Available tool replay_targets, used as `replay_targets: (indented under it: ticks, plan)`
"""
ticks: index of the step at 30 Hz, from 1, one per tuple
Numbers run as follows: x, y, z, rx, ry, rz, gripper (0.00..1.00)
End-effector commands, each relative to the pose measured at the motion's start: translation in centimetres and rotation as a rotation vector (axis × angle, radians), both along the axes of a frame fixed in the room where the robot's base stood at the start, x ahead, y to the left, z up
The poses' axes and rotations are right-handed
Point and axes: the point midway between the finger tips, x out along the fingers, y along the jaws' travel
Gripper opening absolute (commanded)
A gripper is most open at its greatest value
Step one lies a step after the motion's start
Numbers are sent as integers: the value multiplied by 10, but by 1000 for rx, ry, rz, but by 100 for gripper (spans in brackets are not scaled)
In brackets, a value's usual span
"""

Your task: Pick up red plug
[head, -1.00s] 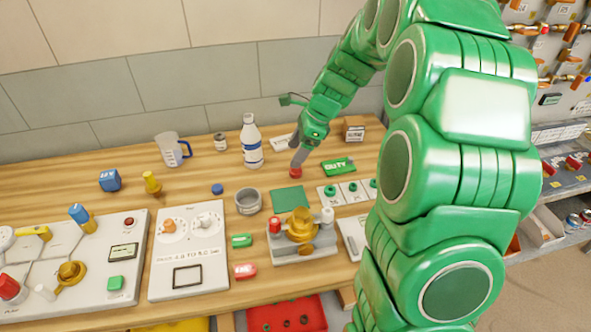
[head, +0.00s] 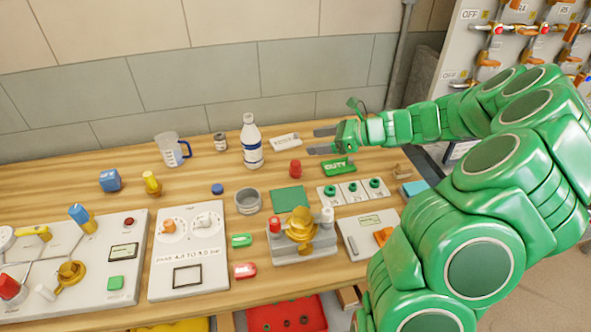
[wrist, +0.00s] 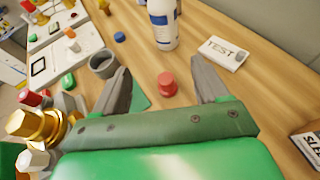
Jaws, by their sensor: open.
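The red plug (head: 295,168) stands upright on the wooden bench, to the right of the white bottle. It also shows in the wrist view (wrist: 167,84), between and beyond the two fingertips. My gripper (head: 316,141) is open and empty, held just to the right of the plug in the head view, with its fingers pointing left toward it. In the wrist view my gripper (wrist: 165,76) has its fingers spread wide, with the plug apart from both.
A white bottle (head: 251,142) and a white label card (head: 286,142) stand near the plug. A green DUTY block (head: 338,167) lies below my gripper. A green square (head: 288,199), a grey cup (head: 248,201) and a valve block (head: 303,247) are nearer the front.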

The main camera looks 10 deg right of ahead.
Motion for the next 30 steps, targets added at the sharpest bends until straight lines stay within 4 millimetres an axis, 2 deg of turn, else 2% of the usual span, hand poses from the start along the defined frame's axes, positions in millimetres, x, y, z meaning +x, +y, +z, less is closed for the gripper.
replay_targets:
  ticks: [1, 3, 9, 16, 30]
  plan:
    - [-1, 1, -17, 4, 7, 2, 74]
    - [0, 1, -37, 6, 6, 2, 74]
    - [0, 0, -77, 0, 5, 0, 74]
    - [2, 4, -89, -1, 2, 2, 74]
    - [15, 31, -103, 1, 1, 3, 74]
